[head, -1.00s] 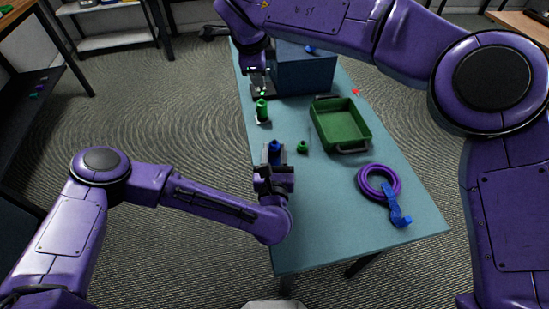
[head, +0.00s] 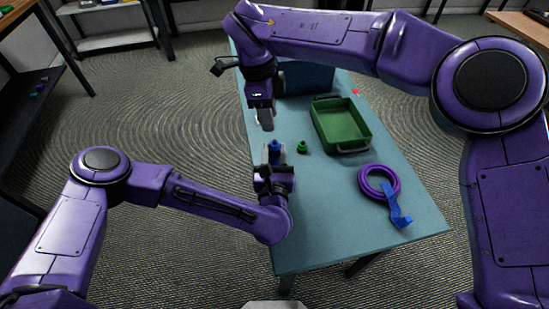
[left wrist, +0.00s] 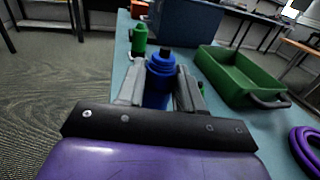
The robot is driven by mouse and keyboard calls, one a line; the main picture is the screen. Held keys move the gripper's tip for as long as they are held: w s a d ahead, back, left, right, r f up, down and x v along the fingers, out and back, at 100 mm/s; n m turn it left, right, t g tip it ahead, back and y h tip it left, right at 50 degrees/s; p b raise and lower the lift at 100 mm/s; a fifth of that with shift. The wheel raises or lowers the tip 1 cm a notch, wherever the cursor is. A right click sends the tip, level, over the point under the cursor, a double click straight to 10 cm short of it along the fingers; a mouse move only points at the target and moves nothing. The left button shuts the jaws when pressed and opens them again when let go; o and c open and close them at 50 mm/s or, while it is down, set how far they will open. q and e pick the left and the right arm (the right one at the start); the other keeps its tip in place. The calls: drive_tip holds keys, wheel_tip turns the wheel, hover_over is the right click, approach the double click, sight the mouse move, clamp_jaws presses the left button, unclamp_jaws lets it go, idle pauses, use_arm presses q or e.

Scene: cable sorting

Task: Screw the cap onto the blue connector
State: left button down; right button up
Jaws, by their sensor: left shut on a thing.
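My left gripper (head: 272,158) is shut on an upright blue connector (left wrist: 160,78), with one grey finger on each side of it in the left wrist view. The connector has stepped rings and a narrower dark top; I cannot tell whether that top is a separate cap. It also shows in the head view (head: 274,146). My right gripper (head: 265,122) hangs just beyond the connector in the head view, apart from it. Its fingers are seen edge-on, so their opening and anything between them are hidden. No loose blue cap can be made out.
A green connector (left wrist: 139,38) stands behind the left gripper. A small green piece (head: 303,147) and a green tray (head: 354,142) lie to the right. A purple coil (head: 363,185) with a blue piece (head: 398,212) lies nearer. A blue box (head: 308,77) stands at the back.

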sight(275, 141)
drive_tip(key=f, duration=0.5)
drive_tip(key=d+f, duration=0.1)
drive_tip(key=f, duration=0.2)
drive_tip(key=shift+d, duration=0.1)
clamp_jaws()
drive_tip(key=shift+o, duration=0.8)
unclamp_jaws()
drive_tip(key=shift+r, duration=2.3)
